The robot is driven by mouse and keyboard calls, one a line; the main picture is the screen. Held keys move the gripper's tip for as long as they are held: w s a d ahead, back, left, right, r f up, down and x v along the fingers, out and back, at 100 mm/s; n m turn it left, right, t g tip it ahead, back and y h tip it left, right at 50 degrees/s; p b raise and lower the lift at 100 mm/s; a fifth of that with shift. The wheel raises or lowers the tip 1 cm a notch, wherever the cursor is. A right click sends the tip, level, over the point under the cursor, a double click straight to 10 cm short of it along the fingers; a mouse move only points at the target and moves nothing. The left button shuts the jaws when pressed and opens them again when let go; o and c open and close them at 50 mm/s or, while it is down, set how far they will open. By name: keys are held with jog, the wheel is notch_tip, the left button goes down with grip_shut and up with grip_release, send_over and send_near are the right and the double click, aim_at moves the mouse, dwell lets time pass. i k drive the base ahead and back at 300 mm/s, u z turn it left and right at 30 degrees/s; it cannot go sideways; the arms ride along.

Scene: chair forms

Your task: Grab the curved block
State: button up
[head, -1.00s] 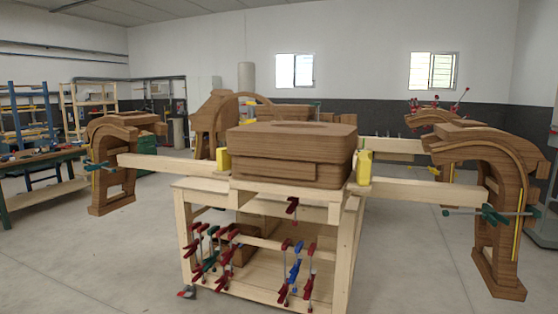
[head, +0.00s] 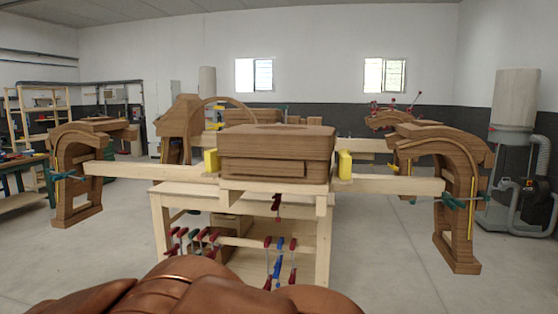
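Several curved wooden blocks are in the head view, and I cannot tell which one is meant. A large arched brown block (head: 466,198) hangs at the right end of a pale beam, with a green-handled clamp across it. A similar curved block (head: 72,178) is at the left beam end. Another curved block (head: 180,125) with a thin arch stands behind on the left, and one more (head: 385,119) is at the back right. No gripper fingers are visible; a copper-brown rounded part of my arm fills the bottom edge and hides some floor.
A pale wooden workbench (head: 323,240) stands centrally, bearing a thick brown wooden form (head: 275,145). Its beams (head: 395,186) stick out both sides at block height. Red and blue clamps hang below. A grey dust collector (head: 513,110) stands at right. Floor in front is open.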

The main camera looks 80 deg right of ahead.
aim_at(213, 162)
jog(key=z, duration=2.3)
jog(key=k, duration=0.4)
jog(key=u, duration=1.75)
jog(key=i, duration=3.05)
jog(key=z, duration=1.9)
jog(key=i, duration=1.1)
jog(key=z, duration=0.55)
